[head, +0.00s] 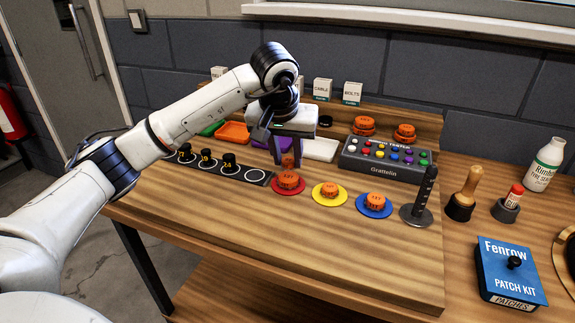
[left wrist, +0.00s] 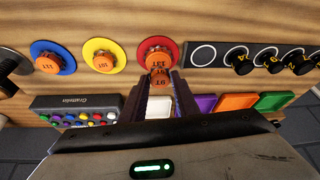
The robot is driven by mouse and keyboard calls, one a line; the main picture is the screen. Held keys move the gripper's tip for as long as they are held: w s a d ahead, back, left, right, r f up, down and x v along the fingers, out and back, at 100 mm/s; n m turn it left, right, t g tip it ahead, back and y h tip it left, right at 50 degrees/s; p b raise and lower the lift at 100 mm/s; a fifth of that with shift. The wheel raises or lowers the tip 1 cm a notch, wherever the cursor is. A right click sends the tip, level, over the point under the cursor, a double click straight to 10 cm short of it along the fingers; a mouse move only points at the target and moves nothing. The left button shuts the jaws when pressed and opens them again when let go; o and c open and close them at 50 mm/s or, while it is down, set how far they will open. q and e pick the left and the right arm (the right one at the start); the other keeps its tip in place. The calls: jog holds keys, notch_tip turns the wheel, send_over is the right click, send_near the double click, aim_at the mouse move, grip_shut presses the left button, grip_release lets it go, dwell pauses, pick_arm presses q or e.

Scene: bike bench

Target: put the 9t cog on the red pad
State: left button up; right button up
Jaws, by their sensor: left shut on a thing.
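My left gripper (head: 288,158) is shut on a small orange cog (head: 287,161), also seen between the fingertips in the left wrist view (left wrist: 158,79); its small lettering looks like 9T. The red pad (head: 275,187) lies just below and in front of the fingers, and its rim shows in the left wrist view (left wrist: 142,46). Another orange cog (head: 289,180) sits on the red pad, directly beside the held cog in the pictures. I cannot tell whether the two cogs touch. My right gripper is not in view.
A yellow pad (head: 316,193) and a blue pad (head: 361,207) each carry an orange cog. A black strip (head: 240,174) with several black knobs lies left. A grey button box (head: 385,169), coloured trays and a black post (head: 420,205) stand around. The front bench is clear.

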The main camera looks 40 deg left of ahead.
pick_arm(q)
notch_tip(320, 180, down, 2)
jog(key=shift+f, duration=0.2)
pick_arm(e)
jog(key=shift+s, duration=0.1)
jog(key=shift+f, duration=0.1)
pick_arm(q)
jog(key=shift+f, duration=0.15)
jog(key=o, duration=1)
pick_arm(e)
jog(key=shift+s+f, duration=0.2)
